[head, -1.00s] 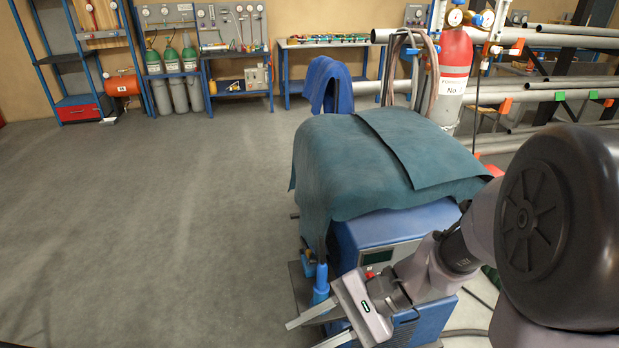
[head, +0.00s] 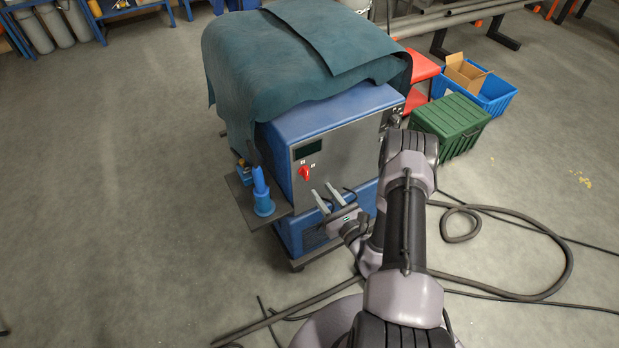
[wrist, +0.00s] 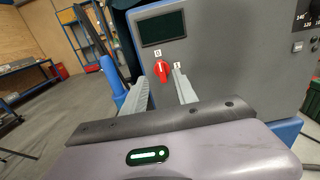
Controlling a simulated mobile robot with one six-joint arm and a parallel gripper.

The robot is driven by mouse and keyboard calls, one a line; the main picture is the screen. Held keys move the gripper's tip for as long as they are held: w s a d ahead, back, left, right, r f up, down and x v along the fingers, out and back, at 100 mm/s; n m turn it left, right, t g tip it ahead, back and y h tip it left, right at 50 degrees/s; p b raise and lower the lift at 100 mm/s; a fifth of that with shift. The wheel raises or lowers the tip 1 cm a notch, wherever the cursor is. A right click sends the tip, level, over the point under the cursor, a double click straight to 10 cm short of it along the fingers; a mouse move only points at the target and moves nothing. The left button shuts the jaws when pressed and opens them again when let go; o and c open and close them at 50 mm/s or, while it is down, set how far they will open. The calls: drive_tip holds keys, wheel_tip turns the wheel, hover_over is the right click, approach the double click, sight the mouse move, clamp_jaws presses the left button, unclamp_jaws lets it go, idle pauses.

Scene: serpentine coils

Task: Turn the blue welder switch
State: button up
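The blue welder (head: 330,112) stands on a low cart, with a dark grey front panel and a dark display. Its switch is a red knob (head: 305,173) below the display, with small white labels around it. The knob also shows in the wrist view (wrist: 161,69), its handle roughly upright and slightly tilted, between the fingertips as seen there. My gripper (head: 326,196) is open and empty, a little below and to the right of the knob in the head view. Its fingers point at the panel; I see no contact with the knob. In the wrist view, the gripper (wrist: 160,84) fingers lie on either side below it.
A teal cover (head: 300,55) drapes over the welder's top. A blue torch-like piece (head: 261,192) stands on a side shelf at the left. A green crate (head: 450,122) and blue bin (head: 492,95) stand at right. Hoses (head: 520,235) lie on the floor.

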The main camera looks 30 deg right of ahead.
sight(307, 172)
drive_tip(key=w+b, duration=0.1)
drive_tip(key=w, duration=0.7)
drive_tip(key=shift+w+a, duration=0.15)
drive_tip(key=shift+w, duration=0.1)
clamp_jaws()
